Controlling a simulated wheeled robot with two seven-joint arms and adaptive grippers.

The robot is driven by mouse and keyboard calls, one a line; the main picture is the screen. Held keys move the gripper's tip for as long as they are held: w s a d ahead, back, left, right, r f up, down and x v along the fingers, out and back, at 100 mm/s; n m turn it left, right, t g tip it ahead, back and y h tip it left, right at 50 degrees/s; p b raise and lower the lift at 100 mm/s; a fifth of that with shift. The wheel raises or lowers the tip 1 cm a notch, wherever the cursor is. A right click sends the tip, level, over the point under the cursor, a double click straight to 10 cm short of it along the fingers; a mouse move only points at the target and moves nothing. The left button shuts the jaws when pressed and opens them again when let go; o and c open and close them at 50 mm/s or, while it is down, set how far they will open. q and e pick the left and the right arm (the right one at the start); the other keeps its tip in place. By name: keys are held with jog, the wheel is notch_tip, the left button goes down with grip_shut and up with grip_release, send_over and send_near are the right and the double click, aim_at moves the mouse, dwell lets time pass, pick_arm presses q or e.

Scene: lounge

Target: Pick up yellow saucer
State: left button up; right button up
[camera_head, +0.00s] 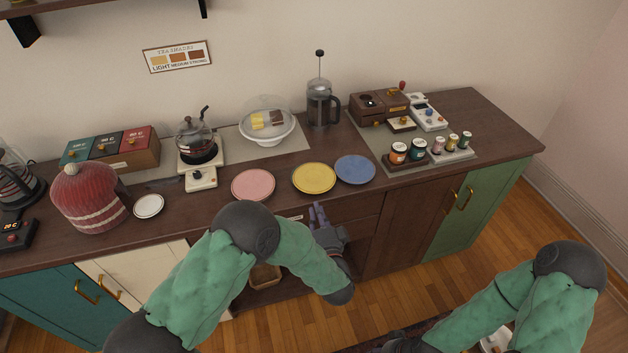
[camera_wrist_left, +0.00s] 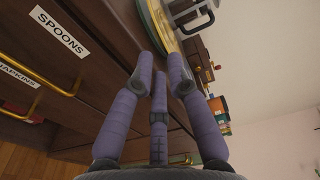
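The yellow saucer (camera_head: 314,178) lies flat on the dark wooden counter near its front edge, between a pink plate (camera_head: 253,185) on the left and a blue plate (camera_head: 355,169) on the right. My left gripper (camera_head: 318,212) is just in front of the counter edge, below the yellow saucer and apart from it. In the left wrist view its purple fingers (camera_wrist_left: 162,68) are spread with nothing between them, and the yellow saucer's rim (camera_wrist_left: 163,24) shows just beyond the fingertips. My right gripper (camera_head: 402,345) is at the bottom edge, mostly cut off, its fingers unclear.
A white covered cake dish (camera_head: 267,124) and a French press (camera_head: 320,105) stand behind the plates. Small jars (camera_head: 398,152) stand to the right. A kettle (camera_head: 196,140) and a red cozy (camera_head: 89,198) stand left. A drawer labelled spoons (camera_wrist_left: 62,34) is beside the left gripper.

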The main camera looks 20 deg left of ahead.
aim_at(316, 194)
pick_arm(q)
jog(key=b+x, duration=0.1)
jog(key=x, duration=0.1)
jog(key=b+x, duration=0.1)
jog(key=x, duration=0.2)
jog(key=shift+w+d, duration=0.2)
jog(key=shift+d, duration=0.15)
jog(key=shift+r, duration=0.1)
grip_shut()
jog(key=shift+r+p, duration=0.4)
jog(key=shift+r, duration=0.35)
notch_tip(316, 194, up, 2)
jog(key=shift+s+r+p, duration=0.1)
jog(key=shift+r+p, duration=0.1)
jog(key=shift+p, duration=0.65)
jog(key=s+d+r+p, duration=0.1)
jog(key=s+r+p, duration=0.5)
jog(key=s+r, duration=0.3)
jog(key=s, duration=0.4)
jog(key=shift+s, duration=0.3)
